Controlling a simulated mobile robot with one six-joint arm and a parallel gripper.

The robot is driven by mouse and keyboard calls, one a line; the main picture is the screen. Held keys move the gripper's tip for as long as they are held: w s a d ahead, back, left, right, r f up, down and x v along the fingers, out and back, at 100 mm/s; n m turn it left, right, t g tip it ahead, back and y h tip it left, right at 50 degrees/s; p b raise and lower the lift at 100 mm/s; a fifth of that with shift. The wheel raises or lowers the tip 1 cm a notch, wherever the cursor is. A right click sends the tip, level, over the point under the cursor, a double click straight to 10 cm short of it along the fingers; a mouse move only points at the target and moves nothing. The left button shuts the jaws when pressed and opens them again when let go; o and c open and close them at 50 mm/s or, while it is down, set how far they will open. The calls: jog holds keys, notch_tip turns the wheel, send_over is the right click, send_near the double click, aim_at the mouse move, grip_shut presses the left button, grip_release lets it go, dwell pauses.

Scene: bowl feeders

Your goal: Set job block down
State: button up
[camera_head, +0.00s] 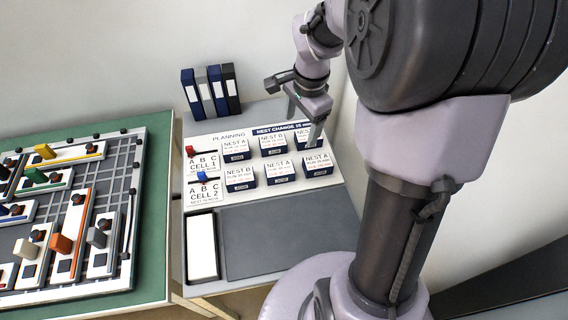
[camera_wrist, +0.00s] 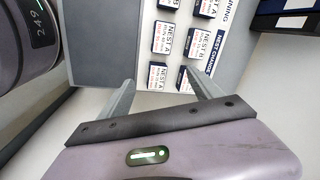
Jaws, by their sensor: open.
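Several job blocks with dark blue bases and white NEST labels stand in two rows on the planning board (camera_head: 232,129). At the right end are a back-row block (camera_head: 301,137) and a front-row block (camera_head: 317,164). In the wrist view, the front-row block (camera_wrist: 157,77) and back-row block (camera_wrist: 184,80) show beyond the fingers. My gripper (camera_head: 303,120) is open over the board's right end, its near finger partly covering the back-row block. In the wrist view my gripper (camera_wrist: 160,88) has spread fingers and nothing visibly held. I cannot tell whether a finger touches a block.
A red peg (camera_head: 190,151) and a blue peg (camera_head: 202,177) stand at the CELL 1 and CELL 2 cards. Binders (camera_head: 211,90) stand behind. A dark mat (camera_head: 285,235) in front is clear; a white tray (camera_head: 202,247) lies beside it. A green table (camera_head: 152,210) with a gridded board is left.

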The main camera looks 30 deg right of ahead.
jog(key=s+a+r+n+t+y, duration=0.1)
jog(key=s+a+r+n+t, duration=0.1)
jog(key=s+a+r+n, duration=0.3)
jog(key=s+a+r+n+t+y, duration=0.1)
jog(key=s+a+r+n, duration=0.4)
jog(key=s+a, duration=0.7)
jog(key=shift+s+a+r+n+t, duration=0.15)
jog(key=shift+s+n+t, duration=0.35)
jog(key=shift+n, duration=0.5)
jog(key=shift+w, duration=0.1)
notch_tip(320, 180, down, 4)
jog(key=b, duration=0.4)
jog(key=shift+r, duration=0.1)
